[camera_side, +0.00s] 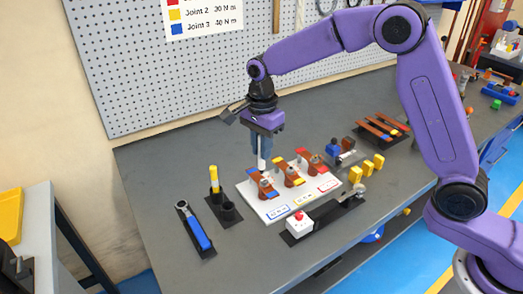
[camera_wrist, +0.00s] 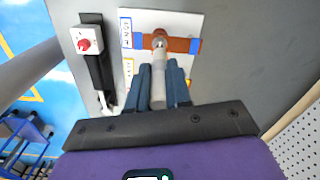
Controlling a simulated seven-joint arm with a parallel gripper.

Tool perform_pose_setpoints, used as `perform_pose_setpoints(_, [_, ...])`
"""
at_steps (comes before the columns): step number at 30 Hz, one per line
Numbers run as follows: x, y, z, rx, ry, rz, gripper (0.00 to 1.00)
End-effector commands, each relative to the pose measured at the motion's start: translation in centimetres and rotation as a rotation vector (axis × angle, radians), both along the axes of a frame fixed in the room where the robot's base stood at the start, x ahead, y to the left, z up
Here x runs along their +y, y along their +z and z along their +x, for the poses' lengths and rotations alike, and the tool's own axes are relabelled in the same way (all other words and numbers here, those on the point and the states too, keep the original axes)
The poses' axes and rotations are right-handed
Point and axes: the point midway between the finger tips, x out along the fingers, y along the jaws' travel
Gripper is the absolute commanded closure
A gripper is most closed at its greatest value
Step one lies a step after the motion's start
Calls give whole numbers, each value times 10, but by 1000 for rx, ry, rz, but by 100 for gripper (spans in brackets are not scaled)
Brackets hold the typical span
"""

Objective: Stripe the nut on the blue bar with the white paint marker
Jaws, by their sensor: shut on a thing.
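My gripper (camera_side: 263,143) is shut on the white paint marker (camera_side: 262,164), which points down. It stands over the blue bar (camera_side: 268,193), the copper bar with blue bands nearest the left of the white fixture (camera_side: 283,209). The marker's tip is at or just above the nut (camera_side: 264,183); I cannot tell whether they touch. In the wrist view, the marker (camera_wrist: 158,76) runs between my gripper's fingers (camera_wrist: 159,86) toward the nut (camera_wrist: 160,40) on the blue bar (camera_wrist: 180,44). The marker partly hides the nut, and no stripe can be made out.
Yellow-banded (camera_side: 291,176) and red-banded (camera_side: 311,161) bars sit to the right on the fixture. A yellow marker (camera_side: 214,178) stands in a black holder (camera_side: 228,214). A blue-handled wrench (camera_side: 198,232) lies left.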

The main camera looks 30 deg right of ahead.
Motion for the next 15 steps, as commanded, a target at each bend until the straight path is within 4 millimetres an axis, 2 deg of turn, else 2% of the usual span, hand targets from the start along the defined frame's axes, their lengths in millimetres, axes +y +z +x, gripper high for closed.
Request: perform_pose_setpoints(15, [1, 27, 0, -3, 1, 1, 100])
